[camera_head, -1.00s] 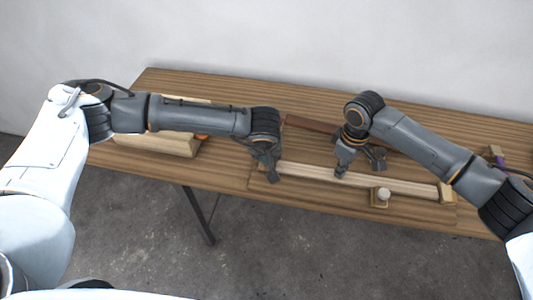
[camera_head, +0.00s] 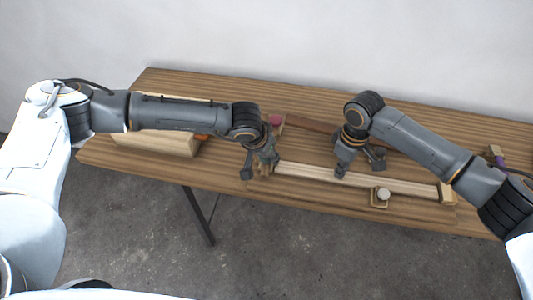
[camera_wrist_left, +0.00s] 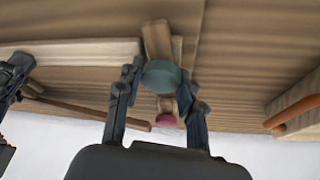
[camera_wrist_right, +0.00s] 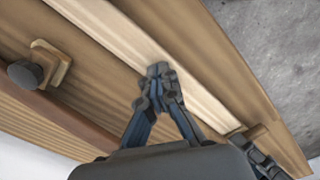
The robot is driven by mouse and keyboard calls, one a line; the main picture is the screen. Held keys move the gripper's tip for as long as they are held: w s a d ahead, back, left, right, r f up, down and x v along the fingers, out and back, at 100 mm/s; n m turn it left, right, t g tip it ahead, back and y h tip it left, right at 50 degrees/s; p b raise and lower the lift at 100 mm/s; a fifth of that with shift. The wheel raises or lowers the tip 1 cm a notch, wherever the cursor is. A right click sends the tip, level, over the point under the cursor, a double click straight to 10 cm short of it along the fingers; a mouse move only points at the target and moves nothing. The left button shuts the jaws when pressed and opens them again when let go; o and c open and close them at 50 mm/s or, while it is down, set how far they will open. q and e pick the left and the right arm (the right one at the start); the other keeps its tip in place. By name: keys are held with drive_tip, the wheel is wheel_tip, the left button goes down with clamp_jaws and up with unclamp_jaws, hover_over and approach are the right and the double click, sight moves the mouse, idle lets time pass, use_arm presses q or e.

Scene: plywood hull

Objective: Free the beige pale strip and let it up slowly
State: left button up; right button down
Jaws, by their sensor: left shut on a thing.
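The beige pale strip (camera_head: 400,184) lies along the bench; it also shows in the left wrist view (camera_wrist_left: 85,50) and right wrist view (camera_wrist_right: 135,45). My left gripper (camera_head: 258,168) is at its left end. In the left wrist view, my left gripper (camera_wrist_left: 161,80) is shut around a teal round knob (camera_wrist_left: 160,73) on a wooden piece (camera_wrist_left: 158,40) beside the strip end. My right gripper (camera_head: 341,174) points down at the strip's middle. In the right wrist view, its fingertips (camera_wrist_right: 158,70) are together over the strip; whether they touch it I cannot tell.
A pink knob (camera_head: 277,120) stands behind the left gripper. A pale knob on a block (camera_head: 380,196) is in front of the strip, a dark knob (camera_head: 378,152) behind it. An end block (camera_head: 446,193) is at the strip's right end.

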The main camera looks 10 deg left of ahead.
drive_tip(key=shift+s+d+f, duration=0.1)
drive_tip(key=shift+f, duration=0.15)
use_arm(q)
drive_tip(key=o, duration=1.2)
drive_tip(key=shift+r, duration=0.1)
drive_tip(key=shift+r, duration=3.4)
use_arm(e)
drive_tip(key=shift+s, duration=0.1)
use_arm(q)
drive_tip(key=shift+r+p, duration=2.25)
use_arm(e)
drive_tip(key=shift+w+r, duration=0.2)
drive_tip(key=shift+r, duration=1.85)
use_arm(q)
drive_tip(key=shift+r+p, duration=1.45)
use_arm(e)
drive_tip(key=shift+r, duration=1.2)
